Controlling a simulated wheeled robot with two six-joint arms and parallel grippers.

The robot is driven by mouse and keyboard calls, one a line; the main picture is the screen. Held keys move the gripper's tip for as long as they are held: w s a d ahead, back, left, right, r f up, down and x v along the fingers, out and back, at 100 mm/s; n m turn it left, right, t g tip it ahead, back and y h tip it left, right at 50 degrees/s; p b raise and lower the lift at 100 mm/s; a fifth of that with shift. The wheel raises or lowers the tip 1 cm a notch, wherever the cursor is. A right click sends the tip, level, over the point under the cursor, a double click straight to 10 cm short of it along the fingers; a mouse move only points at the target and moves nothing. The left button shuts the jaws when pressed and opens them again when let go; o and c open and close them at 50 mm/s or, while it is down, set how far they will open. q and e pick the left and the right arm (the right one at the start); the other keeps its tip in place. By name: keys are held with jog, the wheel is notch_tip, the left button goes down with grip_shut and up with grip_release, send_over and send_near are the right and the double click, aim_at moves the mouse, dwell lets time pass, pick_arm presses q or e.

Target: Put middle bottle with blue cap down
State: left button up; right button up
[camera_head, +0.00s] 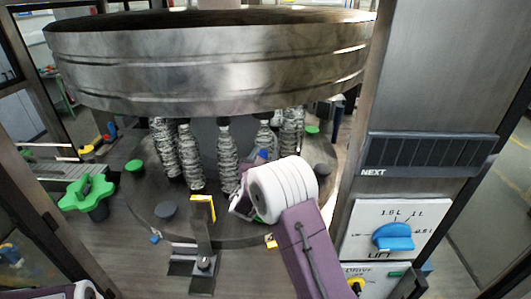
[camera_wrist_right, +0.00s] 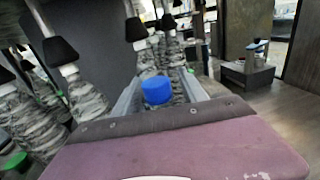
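Several grey ribbed bottles (camera_head: 227,158) stand under the big metal drum in the head view. A bottle with a blue cap (camera_head: 263,155) is beside my right gripper (camera_head: 240,206), which partly hides it. In the right wrist view the blue cap (camera_wrist_right: 156,90) is between the two fingers of the right gripper (camera_wrist_right: 158,88), with the ribbed body just behind it. The fingers appear closed on this bottle, which looks roughly upright. Its base is hidden, so I cannot tell whether it touches the round plate (camera_head: 140,197). My left gripper is not in view.
The metal drum (camera_head: 210,70) hangs low over the bottles. A yellow-topped bracket (camera_head: 203,208) and a green star knob (camera_head: 87,192) stand in front. A panel with a blue LIFT knob (camera_head: 393,237) is at the right. Neighbouring bottles (camera_wrist_right: 80,95) with black tops stand close by.

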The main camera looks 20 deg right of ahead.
jog(key=shift+a, duration=0.1)
jog(key=b+v, duration=0.4)
jog(key=v, duration=0.8)
jog(key=shift+b, duration=0.3)
jog(key=shift+r, duration=0.1)
